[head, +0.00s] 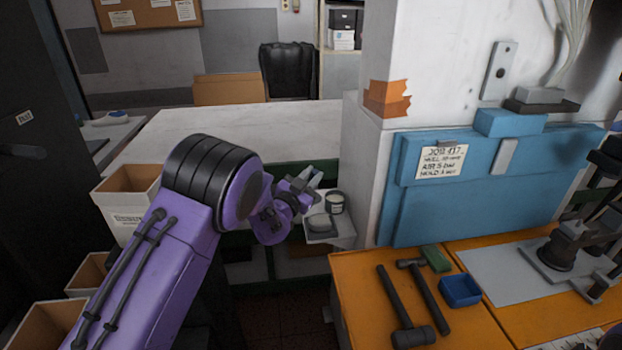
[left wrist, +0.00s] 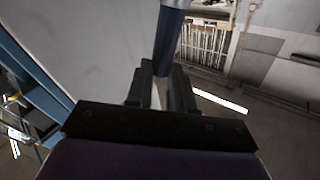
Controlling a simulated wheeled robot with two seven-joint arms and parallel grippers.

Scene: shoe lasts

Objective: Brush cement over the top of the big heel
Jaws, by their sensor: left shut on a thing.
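My left gripper (head: 308,181) is shut on a slim thing above a small pale ledge (head: 343,241) beside the white pillar. In the left wrist view my left gripper (left wrist: 162,88) has a dark blue rod (left wrist: 169,45) between its fingers, like a brush handle; I cannot see bristles. A small dark jar (head: 335,202) with a pale label stands on the ledge, just below and right of the gripper. A pale rounded thing (head: 320,223) lies beside the jar; I cannot tell whether it is the big heel.
A long white table (head: 230,130) stands behind. The orange bench (head: 365,290) at the right holds a mallet (head: 402,320), a hammer (head: 425,285), a green block (head: 436,259) and a blue tray (head: 460,290). Open boxes (head: 128,185) stand at the left.

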